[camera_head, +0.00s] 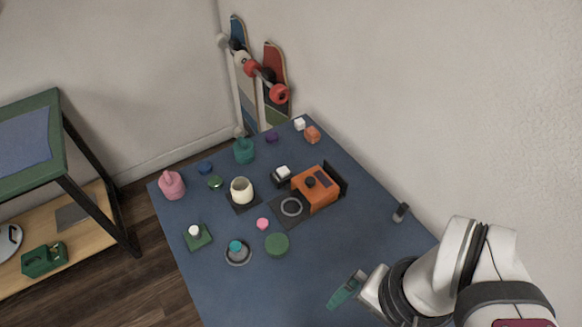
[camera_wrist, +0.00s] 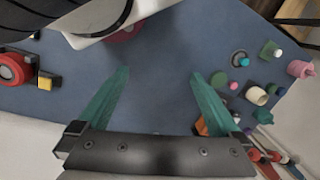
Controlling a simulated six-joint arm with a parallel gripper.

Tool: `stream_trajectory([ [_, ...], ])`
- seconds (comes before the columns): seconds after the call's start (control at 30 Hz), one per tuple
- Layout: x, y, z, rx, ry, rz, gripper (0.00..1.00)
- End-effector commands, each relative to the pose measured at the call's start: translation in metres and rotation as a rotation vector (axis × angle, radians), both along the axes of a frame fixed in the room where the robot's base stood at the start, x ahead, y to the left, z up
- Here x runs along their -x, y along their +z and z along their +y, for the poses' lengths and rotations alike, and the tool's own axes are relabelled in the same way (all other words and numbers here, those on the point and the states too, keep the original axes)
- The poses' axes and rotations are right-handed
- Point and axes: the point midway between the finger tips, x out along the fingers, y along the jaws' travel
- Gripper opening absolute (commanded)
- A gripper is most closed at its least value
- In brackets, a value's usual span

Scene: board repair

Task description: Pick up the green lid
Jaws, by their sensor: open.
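A flat round green disc, likely the green lid (camera_head: 277,245), lies on the blue table right of a grey ring with a teal knob. A smaller green round piece (camera_head: 215,182) lies farther back; I cannot rule it out as the lid. My gripper (camera_head: 347,290), with teal fingers, is over the near part of the table, to the right of and nearer than the larger disc. In the wrist view its fingers (camera_wrist: 160,73) are spread and the space between them shows bare table. A green round shape (camera_wrist: 219,80) shows beside the right finger, partly hidden by it.
An orange box-like device (camera_head: 318,187) stands on the right half of the table (camera_head: 225,290). A cream cup (camera_head: 241,190), a pink bottle (camera_head: 172,184) and a small pink piece (camera_head: 262,223) stand nearby. The table's near part is mostly clear. A wall runs along the right.

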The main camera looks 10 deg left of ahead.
Motion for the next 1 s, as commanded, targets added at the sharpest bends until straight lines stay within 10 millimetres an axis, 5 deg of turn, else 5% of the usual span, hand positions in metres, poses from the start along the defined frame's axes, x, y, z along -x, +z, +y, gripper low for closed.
stream_trajectory([
  [0.2,-0.005,0.001,0.001,0.004,0.024,-0.002,1.00],
  [0.3,-0.045,0.008,0.014,0.030,0.215,-0.009,1.00],
  [0.37,-0.083,0.007,0.036,0.055,0.400,-0.025,1.00],
  [0.5,-0.156,-0.020,0.111,0.102,0.814,-0.068,1.00],
  [0.6,-0.180,-0.044,0.157,0.122,1.011,-0.092,1.00],
  [0.73,-0.189,-0.064,0.182,0.131,1.111,-0.106,1.00],
  [1.0,-0.188,-0.138,0.181,0.131,1.111,-0.102,1.00],
])
